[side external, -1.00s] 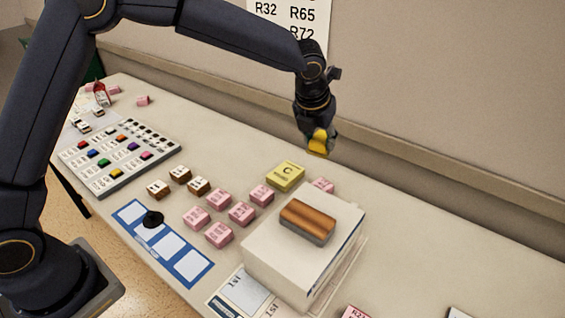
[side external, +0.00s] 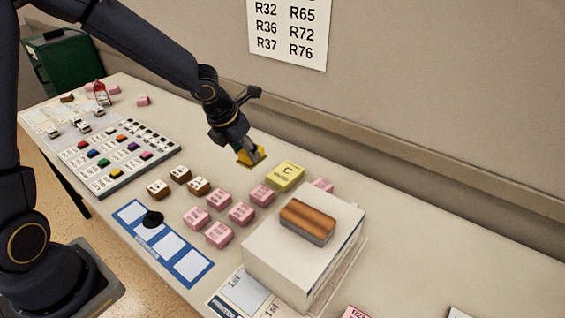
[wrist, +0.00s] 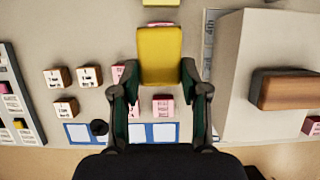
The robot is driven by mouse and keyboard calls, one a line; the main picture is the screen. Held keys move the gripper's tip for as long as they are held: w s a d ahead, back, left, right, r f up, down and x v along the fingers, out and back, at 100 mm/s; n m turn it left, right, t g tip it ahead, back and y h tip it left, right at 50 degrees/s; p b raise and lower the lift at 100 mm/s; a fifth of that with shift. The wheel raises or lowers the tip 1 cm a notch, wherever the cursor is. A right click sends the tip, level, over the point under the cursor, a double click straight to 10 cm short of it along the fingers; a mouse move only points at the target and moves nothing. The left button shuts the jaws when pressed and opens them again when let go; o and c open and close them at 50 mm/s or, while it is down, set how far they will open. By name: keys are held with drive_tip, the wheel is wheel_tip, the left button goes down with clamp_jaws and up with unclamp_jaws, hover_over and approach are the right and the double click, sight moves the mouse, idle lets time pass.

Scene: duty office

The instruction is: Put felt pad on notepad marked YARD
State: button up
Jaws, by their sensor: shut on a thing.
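My gripper (side external: 251,155) is shut on a plain yellow block (wrist: 160,55), held above the table left of the yellow block marked C (side external: 286,175). In the wrist view the yellow block sits between the two fingers. A brown wooden block with a grey underside (side external: 308,219), which looks like the felt pad, lies on top of a thick white stack (side external: 285,262). It also shows at the right of the wrist view (wrist: 290,90). My gripper is apart from it. I cannot read the word YARD anywhere, so I cannot tell which thing is that notepad.
Several pink blocks (side external: 241,213) and brown-sided white blocks (side external: 157,188) stand on the table. A blue strip with white squares (side external: 195,265) bears a black knob (side external: 152,218). A panel with coloured buttons (side external: 112,160) lies left.

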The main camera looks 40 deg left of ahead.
drive_tip(key=shift+w+f, duration=0.2)
drive_tip(key=shift+f, duration=0.15)
drive_tip(key=w+f, duration=0.3)
drive_tip(key=w, duration=0.1)
drive_tip(key=w+f, duration=0.3)
drive_tip(key=w, duration=0.2)
drive_tip(key=w+f, duration=0.3)
drive_tip(key=w, duration=0.1)
drive_tip(key=shift+w+d+f, duration=0.2)
drive_tip(key=shift+d+f, duration=0.1)
drive_tip(key=shift+f, duration=0.05)
drive_tip(key=shift+w+f, duration=0.1)
drive_tip(key=shift+f, duration=1.5)
drive_tip(key=shift+f, duration=0.15)
drive_tip(key=o, duration=1)
drive_tip(key=shift+o, duration=0.2)
